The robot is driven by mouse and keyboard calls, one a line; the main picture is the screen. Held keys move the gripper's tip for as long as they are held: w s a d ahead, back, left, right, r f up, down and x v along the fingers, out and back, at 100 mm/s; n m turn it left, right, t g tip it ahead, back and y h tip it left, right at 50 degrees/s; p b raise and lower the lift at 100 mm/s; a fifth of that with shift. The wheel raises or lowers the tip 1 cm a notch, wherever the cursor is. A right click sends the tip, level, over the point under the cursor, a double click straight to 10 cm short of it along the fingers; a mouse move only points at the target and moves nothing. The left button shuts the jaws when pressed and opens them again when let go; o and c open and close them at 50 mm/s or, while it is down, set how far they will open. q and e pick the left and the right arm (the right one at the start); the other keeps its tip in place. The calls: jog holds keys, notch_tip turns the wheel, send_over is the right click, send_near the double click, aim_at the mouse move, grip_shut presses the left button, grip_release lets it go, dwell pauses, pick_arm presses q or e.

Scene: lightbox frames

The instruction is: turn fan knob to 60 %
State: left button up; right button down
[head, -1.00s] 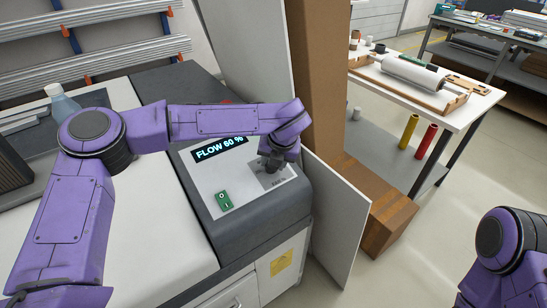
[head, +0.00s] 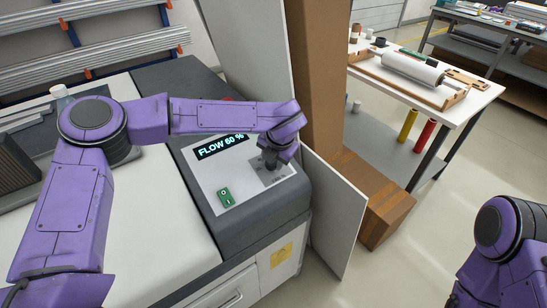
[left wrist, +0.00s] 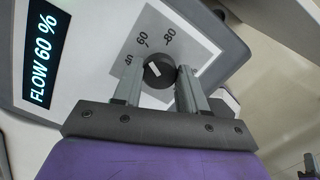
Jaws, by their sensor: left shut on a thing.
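The dark round fan knob (left wrist: 158,71) shows in the left wrist view, on a grey plate with the marks 40, 60 and 80. Its white pointer line faces the 60 side. My left gripper (left wrist: 159,76) has one finger on each side of the knob and is shut on it. In the head view my left gripper (head: 269,162) reaches down to the panel and hides the knob. The display (head: 221,147) beside it reads FLOW 60 %; it also shows in the left wrist view (left wrist: 43,57). My right gripper is out of view.
A green switch (head: 226,197) sits on the panel below the display. A white board (head: 336,220) and a tall brown carton (head: 318,80) stand just right of the machine. A cardboard box (head: 385,205) is on the floor behind. Open floor lies at the right.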

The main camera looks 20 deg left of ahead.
pick_arm(q)
jog(key=o, duration=1.1)
jog(key=shift+f, duration=0.1)
jog(key=shift+c, duration=0.2)
jog(key=b+v, duration=0.2)
jog(key=v, duration=0.8)
jog(key=shift+r+b, duration=0.3)
jog(key=shift+b, duration=0.05)
